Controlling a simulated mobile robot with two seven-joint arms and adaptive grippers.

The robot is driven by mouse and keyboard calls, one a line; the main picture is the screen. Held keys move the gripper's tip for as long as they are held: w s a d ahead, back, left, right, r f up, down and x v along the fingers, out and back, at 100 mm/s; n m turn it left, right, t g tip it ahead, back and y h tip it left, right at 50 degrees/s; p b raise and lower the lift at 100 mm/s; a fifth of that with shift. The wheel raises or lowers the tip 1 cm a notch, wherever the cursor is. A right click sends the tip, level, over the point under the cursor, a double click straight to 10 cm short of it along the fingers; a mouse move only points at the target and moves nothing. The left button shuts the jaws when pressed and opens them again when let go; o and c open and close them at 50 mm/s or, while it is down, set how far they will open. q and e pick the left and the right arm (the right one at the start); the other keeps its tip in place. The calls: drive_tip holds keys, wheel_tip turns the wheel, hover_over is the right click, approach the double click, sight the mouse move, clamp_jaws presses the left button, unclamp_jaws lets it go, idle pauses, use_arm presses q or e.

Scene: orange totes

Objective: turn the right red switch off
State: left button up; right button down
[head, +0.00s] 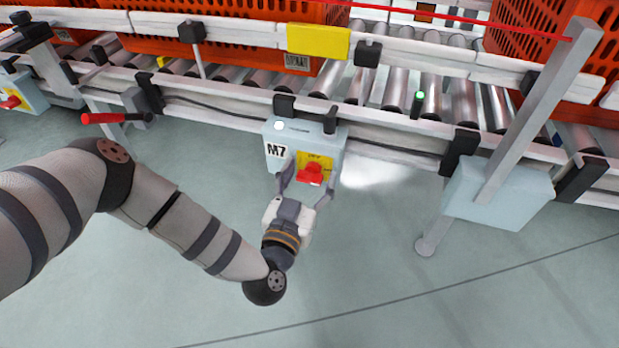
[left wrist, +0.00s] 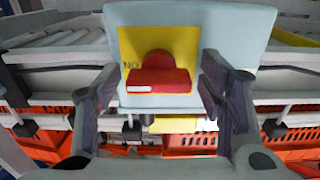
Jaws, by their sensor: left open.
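The right red switch (head: 310,173) is a red knob on a yellow plate, on the front of a pale blue box marked M7 (head: 275,136). The left wrist view shows the red knob (left wrist: 158,75) close up, its bar lying across the picture, with letters on the plate to its left. My left gripper (head: 309,182) is open in front of the box, one finger on each side of the knob. In the left wrist view gaps show between the fingers and the knob. My right gripper is not in view.
A roller conveyor (head: 395,90) with orange totes (head: 225,35) runs behind the box. Another red switch (head: 10,102) is on a box at the far left. A red-handled lever (head: 103,118) sticks out at left. A grey-blue box (head: 505,195) and post stand at right.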

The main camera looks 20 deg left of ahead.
use_arm(q)
drive_tip(key=c, duration=1.2)
drive_tip(key=shift+o, duration=0.2)
